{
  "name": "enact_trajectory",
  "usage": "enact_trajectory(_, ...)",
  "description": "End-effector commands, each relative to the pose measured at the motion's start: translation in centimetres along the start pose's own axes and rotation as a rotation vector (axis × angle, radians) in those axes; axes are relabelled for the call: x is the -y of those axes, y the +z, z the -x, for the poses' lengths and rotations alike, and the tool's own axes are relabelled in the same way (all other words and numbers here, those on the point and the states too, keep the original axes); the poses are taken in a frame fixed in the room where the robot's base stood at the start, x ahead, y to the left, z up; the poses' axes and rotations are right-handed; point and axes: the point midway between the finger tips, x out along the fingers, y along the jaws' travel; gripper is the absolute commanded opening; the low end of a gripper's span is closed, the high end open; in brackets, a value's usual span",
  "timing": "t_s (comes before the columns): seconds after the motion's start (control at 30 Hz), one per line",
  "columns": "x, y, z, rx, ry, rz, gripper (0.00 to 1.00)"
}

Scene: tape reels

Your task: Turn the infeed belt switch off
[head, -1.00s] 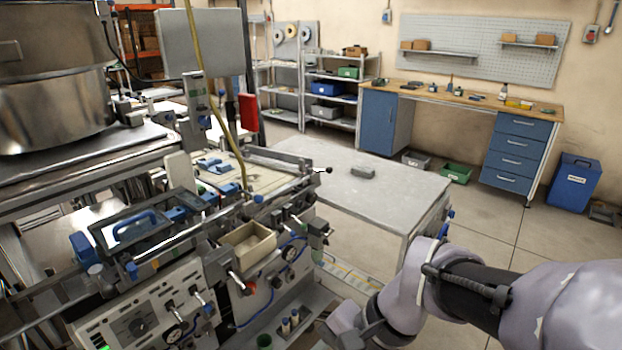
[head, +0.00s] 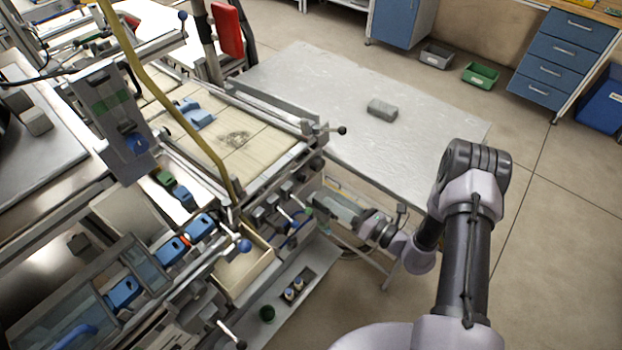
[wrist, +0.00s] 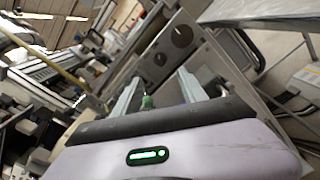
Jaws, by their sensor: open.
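My gripper (head: 322,203) is beside the front side of the machine, near the belt's end, and its fingers are small in the head view. In the wrist view my gripper (wrist: 158,77) is open, with its two pale fingers apart. A grey panel (wrist: 205,62) with dark round dials or knobs (wrist: 181,36) lies beyond the fingers. A small green-tipped part (wrist: 147,101) shows between the fingers, nearer the left one; I cannot tell whether it is touched. No label is readable, so I cannot tell which control is the infeed belt switch or its position.
The cream belt bed (head: 245,140) lies left of my gripper. A lever with a black knob (head: 341,130) sticks out at its corner. A grey table (head: 420,130) carrying a grey block (head: 382,110) stands behind my arm. A cream bin (head: 245,270) hangs on the machine front.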

Motion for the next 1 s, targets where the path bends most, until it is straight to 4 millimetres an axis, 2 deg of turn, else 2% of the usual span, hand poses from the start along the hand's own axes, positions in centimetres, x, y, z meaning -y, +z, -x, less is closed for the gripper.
enact_trajectory(0.03, -0.1, -0.2, -1.6, -0.003, 0.007, 0.003, 0.49)
enact_trajectory(0.2, -0.1, -0.2, -6.3, -0.003, 0.006, 0.004, 0.49)
enact_trajectory(0.33, -0.1, -0.1, -8.7, -0.001, 0.004, 0.002, 0.49)
enact_trajectory(0.5, -0.1, 0.0, -10.1, -0.001, 0.003, 0.001, 0.49)
enact_trajectory(0.73, -0.1, 0.1, -10.1, -0.001, 0.002, 0.001, 0.49)
enact_trajectory(0.9, -0.1, 0.0, -10.1, -0.001, 0.002, 0.001, 0.16)
enact_trajectory(1.0, -0.1, 0.0, -10.1, -0.001, 0.002, 0.001, 0.00)
